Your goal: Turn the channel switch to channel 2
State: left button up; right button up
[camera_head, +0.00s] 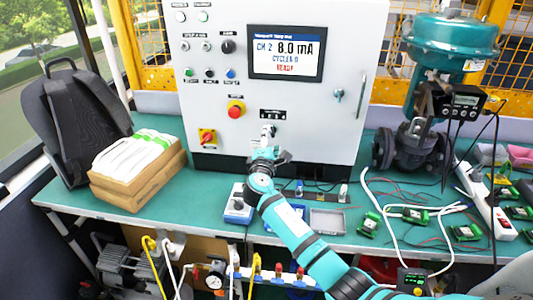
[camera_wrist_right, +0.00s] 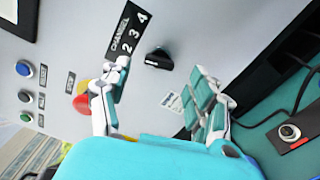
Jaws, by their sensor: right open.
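The channel switch (camera_wrist_right: 158,58) is a small black knob on the grey control cabinet, beside a black label (camera_wrist_right: 128,36) reading CHANNEL with numbers 2, 3 and 4 visible. In the head view the label (camera_head: 272,114) shows, but my right gripper (camera_head: 275,143) covers the knob. In the wrist view the right gripper (camera_wrist_right: 160,68) is open, its fingers spread on either side of the knob and apart from it. I cannot tell the knob's exact pointing. The cabinet's screen (camera_head: 285,54) reads CH 2, 8.0 mA and READY. My left gripper is not in view.
A red emergency button (camera_head: 236,109) and a red-yellow rotary switch (camera_head: 208,138) sit left of the gripper. A valve with a teal actuator (camera_head: 450,45) stands right. Boxes (camera_head: 140,190) and a backpack (camera_head: 75,120) stand left. Wires and small boards lie on the bench's right side.

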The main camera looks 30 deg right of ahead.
jog(key=v, duration=0.8)
jog(key=shift+w, duration=0.1)
